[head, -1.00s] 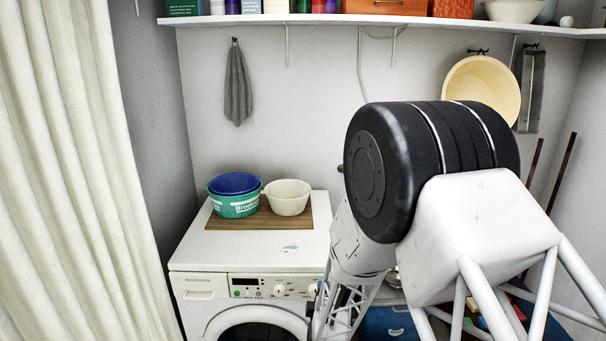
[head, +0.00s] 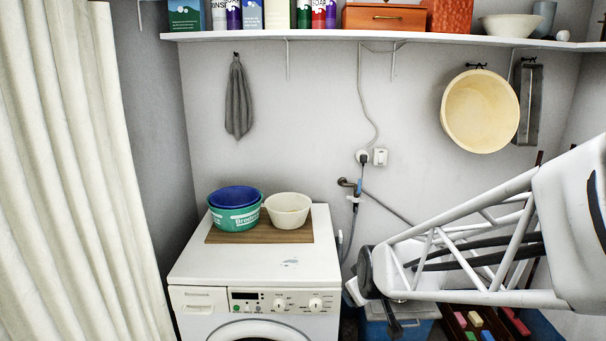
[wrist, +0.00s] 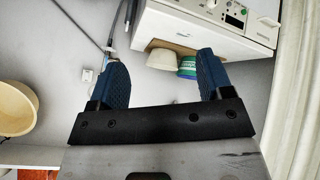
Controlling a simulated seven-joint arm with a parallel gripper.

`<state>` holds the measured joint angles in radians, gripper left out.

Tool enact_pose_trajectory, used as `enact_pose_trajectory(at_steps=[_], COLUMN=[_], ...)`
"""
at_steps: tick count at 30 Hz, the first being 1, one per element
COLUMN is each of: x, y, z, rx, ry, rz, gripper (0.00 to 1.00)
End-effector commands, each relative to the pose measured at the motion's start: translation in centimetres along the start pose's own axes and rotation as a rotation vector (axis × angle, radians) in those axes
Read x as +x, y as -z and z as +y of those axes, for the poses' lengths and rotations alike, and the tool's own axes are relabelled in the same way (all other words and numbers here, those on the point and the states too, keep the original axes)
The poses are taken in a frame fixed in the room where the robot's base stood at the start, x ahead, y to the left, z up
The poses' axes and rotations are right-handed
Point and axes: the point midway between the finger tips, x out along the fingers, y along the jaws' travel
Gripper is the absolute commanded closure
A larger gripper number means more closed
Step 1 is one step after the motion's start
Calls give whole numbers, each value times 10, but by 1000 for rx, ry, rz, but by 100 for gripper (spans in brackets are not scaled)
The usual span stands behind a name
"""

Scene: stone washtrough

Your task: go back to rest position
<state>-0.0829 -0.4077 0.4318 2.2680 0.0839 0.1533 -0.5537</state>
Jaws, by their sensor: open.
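My gripper (wrist: 163,60) shows in the wrist view with its two blue-black pads wide apart. Nothing is held between them. The wrist picture is upside down, with the washing machine at its top right. In the head view my arm reaches in from the right edge, its lattice link running left to a dark joint beside the washing machine. I cannot clearly make out the gripper's fingers there.
A washing machine (head: 220,268) carries a wooden board (head: 256,235) with a blue bowl (head: 234,196) inside a green one (head: 236,218), and a cream bowl (head: 288,205). A yellow basin (head: 481,110) hangs right. A shelf (head: 330,37) crosses above. A curtain (head: 70,180) hangs left.

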Motion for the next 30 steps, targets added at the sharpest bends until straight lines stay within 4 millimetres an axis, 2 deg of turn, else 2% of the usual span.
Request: enact_pose_trajectory(at_steps=[1, 9, 16, 22, 30], x=[-20, -114, -182, -212, -218], y=[-6, -57, -105, -129, -134], z=[0, -10, -25, -34, -37], rx=[39, 272, 453, 540, 558], ry=[10, 59, 59, 48, 46], rz=[-25, -216, -375, -456, -474], gripper=[27, 27, 27, 27, 27])
